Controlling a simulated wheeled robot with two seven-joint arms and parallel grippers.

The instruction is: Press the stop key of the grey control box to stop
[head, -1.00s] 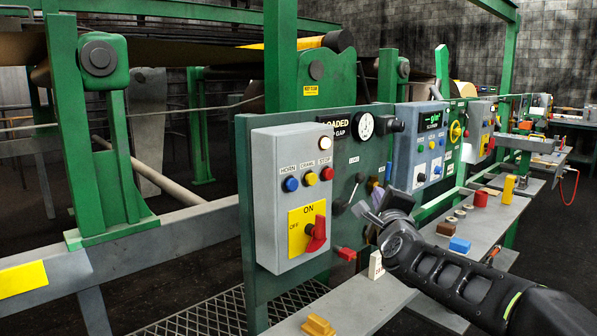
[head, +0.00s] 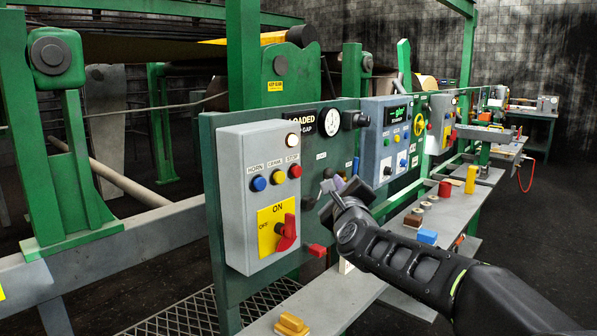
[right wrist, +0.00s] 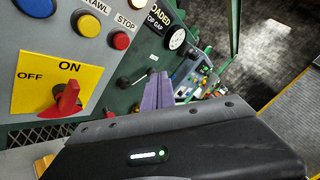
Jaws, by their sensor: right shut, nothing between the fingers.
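The grey control box (head: 252,190) is fixed on a green panel in the head view. Its red stop key (head: 295,171) sits at the right of the button row, under the STOP label; it also shows in the right wrist view (right wrist: 121,41). Left of it are a yellow crawl key (head: 279,177) and a blue horn key (head: 258,183). My right gripper (head: 332,193) is to the right of the box, in front of the green panel, apart from the stop key. Its fingers (right wrist: 158,92) are together and empty. My left gripper is not in view.
A red rotary switch (head: 286,233) on a yellow ON/OFF plate juts from the lower box. A gauge (head: 329,122) and levers are on the green panel. A grey shelf (head: 398,226) below bears several small items, including a blue block (head: 427,236).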

